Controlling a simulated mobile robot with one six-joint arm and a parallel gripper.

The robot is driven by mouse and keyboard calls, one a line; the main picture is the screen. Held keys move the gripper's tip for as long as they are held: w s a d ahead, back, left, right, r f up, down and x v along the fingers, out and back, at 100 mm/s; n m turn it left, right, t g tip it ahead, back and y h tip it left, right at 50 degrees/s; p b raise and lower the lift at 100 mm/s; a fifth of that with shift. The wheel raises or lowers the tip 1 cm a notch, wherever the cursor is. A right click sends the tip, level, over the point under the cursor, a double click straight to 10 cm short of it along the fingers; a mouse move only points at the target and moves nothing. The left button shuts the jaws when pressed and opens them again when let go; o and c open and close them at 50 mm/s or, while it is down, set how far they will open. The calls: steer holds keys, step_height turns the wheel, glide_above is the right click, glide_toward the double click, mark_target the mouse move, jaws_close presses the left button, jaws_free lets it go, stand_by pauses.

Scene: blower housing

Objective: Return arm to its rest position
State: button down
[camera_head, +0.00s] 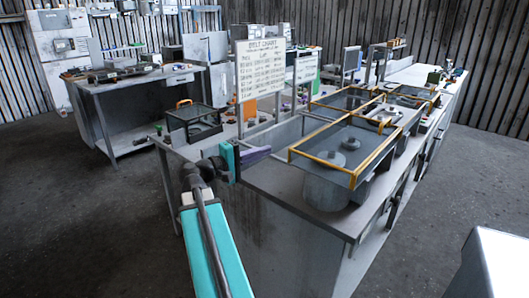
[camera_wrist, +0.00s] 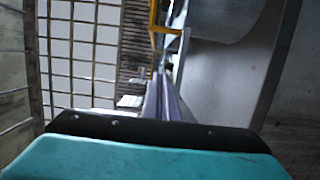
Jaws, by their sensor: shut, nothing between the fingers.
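My arm (camera_head: 212,245) reaches up from the bottom of the head view, teal and grey. My gripper (camera_head: 268,151) is at its end, with purple fingers pointing right. The fingers are shut and hold nothing. The gripper is beside the near left corner of the grey workbench (camera_head: 262,215), close to its edge. Whether it touches the bench I cannot tell. In the wrist view the gripper (camera_wrist: 165,85) shows as two purple fingers pressed together above a teal and black body.
A yellow-framed clear cover (camera_head: 345,150) stands over round parts on the bench. A belt chart sign (camera_head: 261,68) and a dark case (camera_head: 193,120) stand behind the gripper. Another workbench (camera_head: 140,80) is at the back left. Floor (camera_head: 80,220) on the left is clear.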

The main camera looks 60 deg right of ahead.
stand_by(0.4)
